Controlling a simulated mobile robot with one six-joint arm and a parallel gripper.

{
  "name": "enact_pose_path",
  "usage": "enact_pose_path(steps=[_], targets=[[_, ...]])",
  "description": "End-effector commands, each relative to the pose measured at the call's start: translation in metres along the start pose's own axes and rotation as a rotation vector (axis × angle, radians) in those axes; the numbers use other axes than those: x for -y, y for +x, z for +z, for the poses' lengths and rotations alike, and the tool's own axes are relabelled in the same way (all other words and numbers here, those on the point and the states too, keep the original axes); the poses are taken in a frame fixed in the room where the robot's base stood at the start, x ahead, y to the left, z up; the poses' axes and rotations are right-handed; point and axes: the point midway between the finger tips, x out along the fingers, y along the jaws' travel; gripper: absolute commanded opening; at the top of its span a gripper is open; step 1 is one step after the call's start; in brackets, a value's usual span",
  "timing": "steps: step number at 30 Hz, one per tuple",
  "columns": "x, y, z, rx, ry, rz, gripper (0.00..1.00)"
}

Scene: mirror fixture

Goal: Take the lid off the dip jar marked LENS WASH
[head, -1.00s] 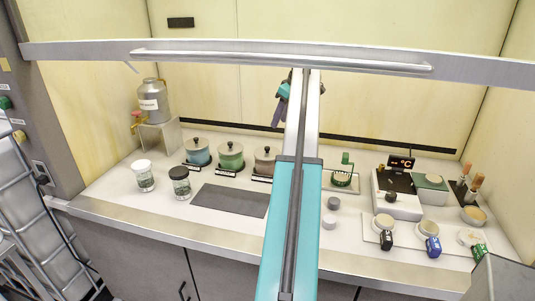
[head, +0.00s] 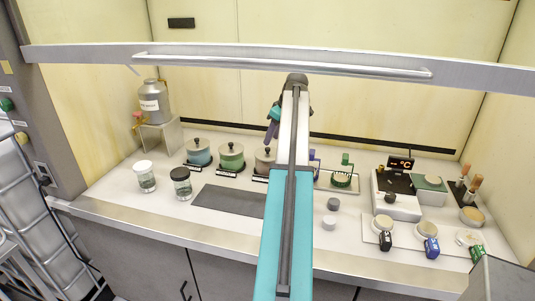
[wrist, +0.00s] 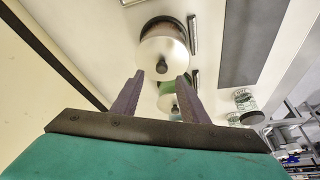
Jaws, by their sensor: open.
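Three lidded dip jars stand in a row at the back of the counter: a blue one (head: 198,155), a green one (head: 231,158) and a brownish one (head: 263,163). Each has a grey lid with a dark knob and a black label plate in front; the lettering is too small to read. My gripper (head: 271,133) is open and empty, above and behind the brownish jar. In the wrist view my gripper (wrist: 161,75) has its fingers apart. The brownish jar's pale lid (wrist: 165,45) lies beyond the fingertips, and the green jar (wrist: 168,87) shows between the fingers.
A dark mat (head: 228,199) lies before the jars. Two glass jars (head: 145,178) (head: 181,184) stand front left, a metal canister (head: 153,101) on a stand behind. Right are small grey cylinders (head: 332,204), a wire holder (head: 342,178) and a heater unit (head: 398,206).

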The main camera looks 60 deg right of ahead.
Motion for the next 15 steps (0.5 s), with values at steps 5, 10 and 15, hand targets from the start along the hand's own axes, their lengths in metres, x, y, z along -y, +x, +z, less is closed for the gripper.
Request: enact_pose_path(steps=[5, 10, 15], targets=[[0.000, 0.000, 0.000, 0.000, 0.000, 0.000, 0.40], [0.001, 0.003, -0.001, 0.001, -0.001, -0.001, 0.40], [0.003, 0.016, 0.000, 0.001, -0.001, -0.002, 0.40]])
